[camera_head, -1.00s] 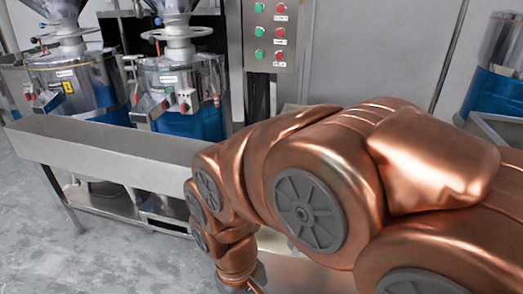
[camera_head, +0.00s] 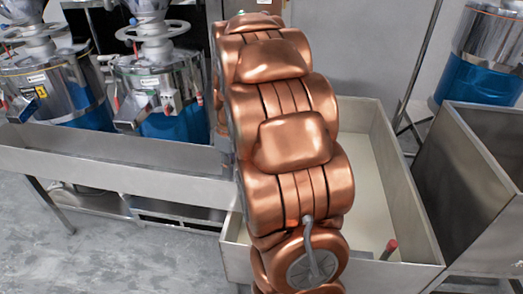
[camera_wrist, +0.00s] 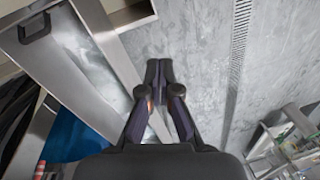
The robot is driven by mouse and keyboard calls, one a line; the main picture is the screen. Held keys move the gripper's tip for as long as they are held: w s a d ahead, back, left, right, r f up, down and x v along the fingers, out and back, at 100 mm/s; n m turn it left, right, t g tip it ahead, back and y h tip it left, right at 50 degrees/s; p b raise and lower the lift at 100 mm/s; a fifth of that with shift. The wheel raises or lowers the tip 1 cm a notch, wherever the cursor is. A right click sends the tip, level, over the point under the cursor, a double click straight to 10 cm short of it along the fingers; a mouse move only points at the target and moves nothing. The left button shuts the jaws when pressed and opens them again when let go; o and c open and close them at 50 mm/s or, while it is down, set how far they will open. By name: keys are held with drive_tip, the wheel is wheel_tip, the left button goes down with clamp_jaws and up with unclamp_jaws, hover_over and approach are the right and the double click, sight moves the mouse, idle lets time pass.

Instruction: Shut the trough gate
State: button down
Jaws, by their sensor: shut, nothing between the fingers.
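The long metal trough (camera_head: 110,165) runs in front of the grinders in the head view, and its right end is hidden behind my arm. In the wrist view a long metal channel (camera_wrist: 75,70) runs diagonally on the left, with a dark handle (camera_wrist: 35,28) near the top left. I cannot tell for sure which part is the trough gate. My gripper (camera_wrist: 158,70) points over the floor beside the metal edge, shut and empty, its fingertips together. It is not visible in the head view.
A metal bin (camera_head: 380,195) with pale contents stands right of my arm, with a red-tipped rod (camera_head: 389,247) at its front. Another metal bin (camera_head: 475,160) is at the far right. Grinders (camera_head: 165,85) stand behind the trough. Open grey floor (camera_head: 90,265) lies in front.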

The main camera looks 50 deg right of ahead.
drive_tip(key=w+d+r+n+t+p, duration=0.1)
drive_tip(key=w+d+n+p, duration=0.15)
drive_tip(key=d, duration=0.85)
drive_tip(key=w+d+n+t+p, duration=0.1)
drive_tip(key=d+p, duration=0.3)
drive_tip(key=d, duration=0.6)
drive_tip(key=shift+m, duration=0.25)
drive_tip(key=p+x, duration=0.1)
drive_tip(key=x, duration=0.3)
drive_tip(key=p+x, duration=0.2)
drive_tip(key=x, duration=0.3)
drive_tip(key=p+x, duration=0.1)
drive_tip(key=x, duration=0.3)
drive_tip(key=shift+w+d+f+p, duration=0.1)
drive_tip(key=shift+w+f+p, duration=0.15)
drive_tip(key=shift+w+p, duration=0.1)
drive_tip(key=shift+f, duration=0.15)
drive_tip(key=b+x, duration=0.1)
drive_tip(key=b, duration=0.1)
drive_tip(key=b+x, duration=0.1)
drive_tip(key=shift+s+d+f+b, duration=0.15)
drive_tip(key=shift+f+b, duration=0.2)
drive_tip(key=shift+f, duration=0.1)
drive_tip(key=shift+s, duration=0.1)
